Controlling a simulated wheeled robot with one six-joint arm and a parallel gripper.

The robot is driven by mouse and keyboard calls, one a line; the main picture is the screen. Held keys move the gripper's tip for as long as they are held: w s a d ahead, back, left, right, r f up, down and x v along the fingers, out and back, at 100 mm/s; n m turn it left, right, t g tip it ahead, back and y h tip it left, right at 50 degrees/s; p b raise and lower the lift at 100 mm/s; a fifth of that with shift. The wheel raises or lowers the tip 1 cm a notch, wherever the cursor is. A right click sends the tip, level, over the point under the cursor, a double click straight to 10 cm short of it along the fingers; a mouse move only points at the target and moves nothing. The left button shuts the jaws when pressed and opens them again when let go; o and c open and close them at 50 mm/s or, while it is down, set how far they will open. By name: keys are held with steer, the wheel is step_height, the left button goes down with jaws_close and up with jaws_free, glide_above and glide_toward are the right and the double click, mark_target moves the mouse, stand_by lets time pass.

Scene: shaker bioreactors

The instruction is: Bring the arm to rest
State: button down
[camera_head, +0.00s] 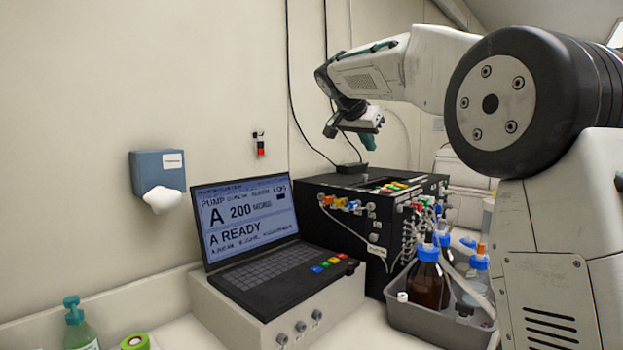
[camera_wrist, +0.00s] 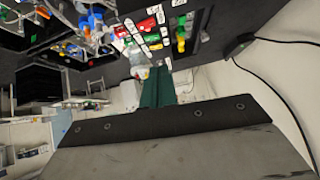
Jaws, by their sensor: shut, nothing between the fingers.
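My arm reaches in from the right in the head view, bent over the black bioreactor unit (camera_head: 345,215). My gripper (camera_head: 368,142) hangs above the back of that unit, apart from it, with its green fingers pointing down. The fingers are shut and hold nothing. In the wrist view my gripper (camera_wrist: 157,75) shows as a green finger over the unit's dark top panel (camera_wrist: 212,25), with its coloured knobs and white labels.
A laptop-like pump console (camera_head: 250,235) reading "A READY" stands left of the unit. A grey tray (camera_head: 420,322) with blue-capped bottles sits at its right front. Black cables (camera_head: 290,90) hang on the wall behind. A blue box (camera_head: 158,168) is on the wall.

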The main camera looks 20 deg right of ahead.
steer(key=s+a+f+n+g+y, duration=0.2)
steer(key=s+a+f+n+y, duration=0.15)
steer(key=s+f+n, duration=0.55)
steer(key=s+a+f+n+y, duration=0.1)
steer(key=s+a+f, duration=0.2)
steer(key=s, duration=0.9)
steer(key=s+a+f+n+g+y, duration=0.1)
steer(key=s+a+f, duration=0.2)
steer(key=s+f, duration=0.6)
steer(key=s+a+f+n+y, duration=0.1)
steer(key=s+f, duration=0.6)
steer(key=s, duration=0.8)
steer(key=shift+s+a+g+y, duration=0.3)
steer(key=shift+a+g+y, duration=0.15)
steer(key=shift+a, duration=0.55)
